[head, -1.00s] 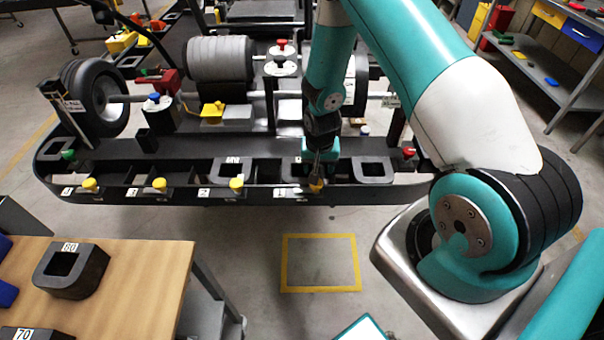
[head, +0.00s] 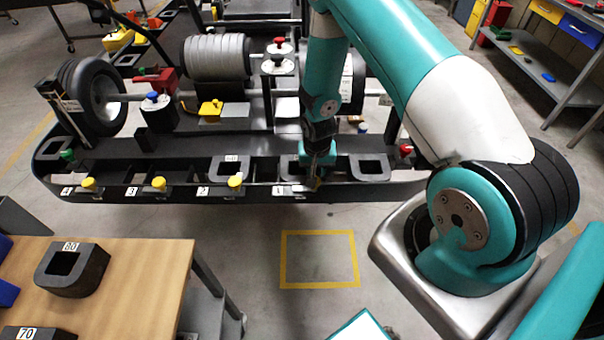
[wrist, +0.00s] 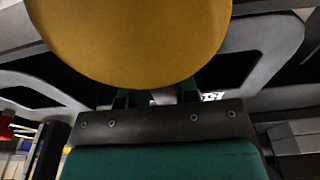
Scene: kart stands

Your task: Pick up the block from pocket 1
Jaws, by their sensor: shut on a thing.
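The black stand rail (head: 130,194) carries white number plates. The number 1 plate (head: 279,190) is just left of my gripper (head: 317,178). Grey rounded edges show around the knob in the wrist view.
Dark blocks sit in the rail left (head: 231,167) and right (head: 369,167) of my gripper. More yellow knobs (head: 235,181) line the rail. A wooden table (head: 145,285) at the lower left bears a block marked 80 (head: 90,275). The floor in front is clear.

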